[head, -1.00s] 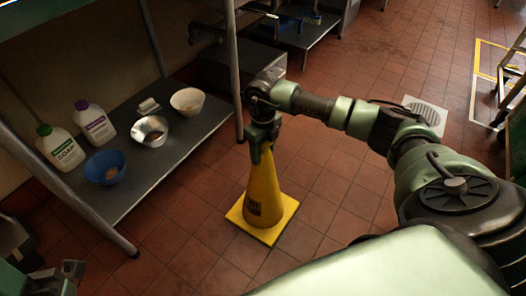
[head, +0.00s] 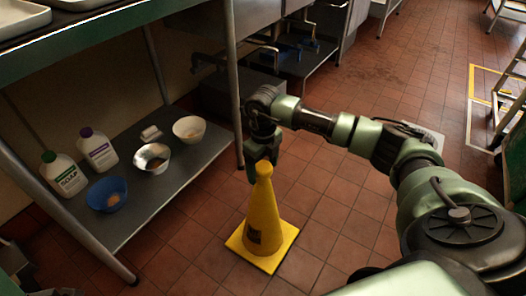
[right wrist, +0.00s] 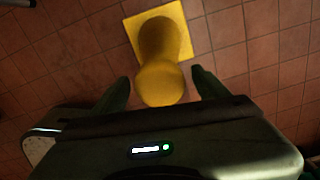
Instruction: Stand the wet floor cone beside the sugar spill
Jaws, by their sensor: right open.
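The yellow wet floor cone (head: 262,218) stands upright on its square base on the red tile floor, in front of the low shelf. Its rounded tip is bare in the head view. My right gripper (head: 264,152) is just above the tip, open and pointing down. In the right wrist view the cone (right wrist: 160,55) shows between and beyond the two spread fingers of the gripper (right wrist: 162,88), with gaps on both sides. Only a dark sliver, perhaps my left gripper, shows at the bottom left edge. I cannot make out a clear sugar spill.
A low metal shelf (head: 140,205) holds two white bottles, a blue bowl (head: 107,194), a metal bowl (head: 152,158) and a white bowl (head: 189,129). A shelf post stands close left of my right gripper. Dark specks (head: 395,75) mark the far floor. Floor right of the cone is clear.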

